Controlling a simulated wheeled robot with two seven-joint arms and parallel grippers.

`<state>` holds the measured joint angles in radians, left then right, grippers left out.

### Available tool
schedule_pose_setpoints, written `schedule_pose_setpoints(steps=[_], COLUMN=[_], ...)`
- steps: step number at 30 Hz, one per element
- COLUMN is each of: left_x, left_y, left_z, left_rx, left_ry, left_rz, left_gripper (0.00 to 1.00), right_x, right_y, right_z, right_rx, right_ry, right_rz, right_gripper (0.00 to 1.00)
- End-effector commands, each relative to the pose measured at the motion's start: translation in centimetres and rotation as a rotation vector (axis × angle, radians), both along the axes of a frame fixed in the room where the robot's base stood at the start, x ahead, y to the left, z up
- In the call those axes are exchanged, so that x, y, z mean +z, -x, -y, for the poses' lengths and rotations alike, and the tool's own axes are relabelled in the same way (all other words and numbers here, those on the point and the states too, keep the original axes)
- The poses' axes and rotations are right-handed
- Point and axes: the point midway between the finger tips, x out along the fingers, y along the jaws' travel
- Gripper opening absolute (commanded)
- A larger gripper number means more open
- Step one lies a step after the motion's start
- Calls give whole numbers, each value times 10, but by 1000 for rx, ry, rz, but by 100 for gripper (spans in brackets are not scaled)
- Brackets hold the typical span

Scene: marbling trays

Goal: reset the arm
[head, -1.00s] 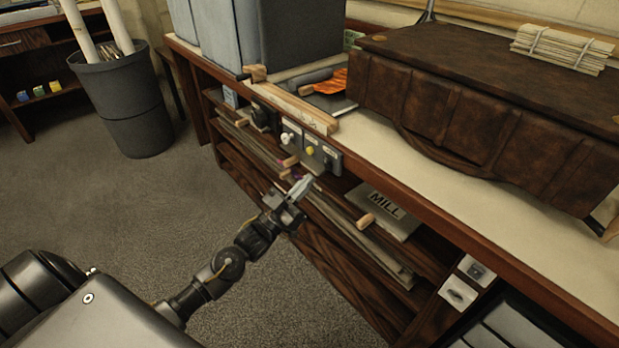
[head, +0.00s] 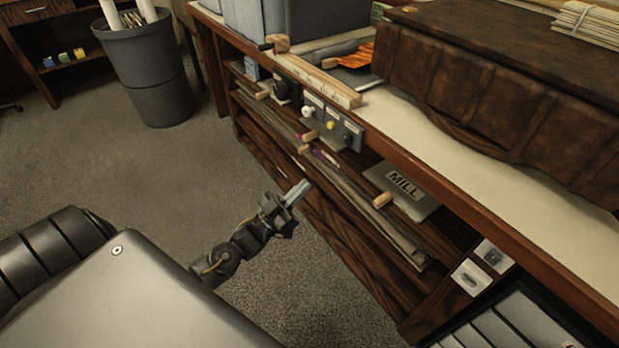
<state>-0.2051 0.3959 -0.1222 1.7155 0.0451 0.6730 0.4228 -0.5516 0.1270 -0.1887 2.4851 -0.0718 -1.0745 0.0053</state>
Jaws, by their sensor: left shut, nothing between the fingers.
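My left gripper (head: 299,190) is shut and empty. It hangs in front of the wooden cabinet, below the small control panel (head: 336,124) with knobs and in front of the lower shelves. Its forearm reaches in from the lower left, partly hidden behind my own body. My right gripper is not in view.
The cabinet's wooden counter edge (head: 452,204) runs diagonally across the right. A brown leather case (head: 500,97) stands on it. A folder marked MILL (head: 403,188) and flat sheets fill the shelves. A grey bin (head: 149,75) stands at upper left. The carpet between is clear.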

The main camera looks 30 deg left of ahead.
Motion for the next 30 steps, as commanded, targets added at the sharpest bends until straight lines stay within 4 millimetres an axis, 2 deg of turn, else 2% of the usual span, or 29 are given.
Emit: schedule_pose_setpoints(steps=[7,9,14,17,20,24,30], left_x=[0,-6,-28,-39,-54,-68,-75], left_y=[0,-5,-24,-30,-18,12,57], left_z=[0,-1,-2,10,28,50,71], left_rx=[5,26,117,172,201,207,186], left_ry=[-7,-27,-126,-208,-290,-383,-461], left_rz=[1,-29,-209,-370,-549,-755,-945], left_gripper=[0,0,0,0,0,0,0], right_x=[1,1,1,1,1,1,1], right_y=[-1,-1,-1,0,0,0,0], right_z=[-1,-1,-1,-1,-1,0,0], right_rx=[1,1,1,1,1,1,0], right_ry=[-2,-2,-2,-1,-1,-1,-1], right_rz=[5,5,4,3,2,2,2], right_gripper=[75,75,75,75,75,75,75])
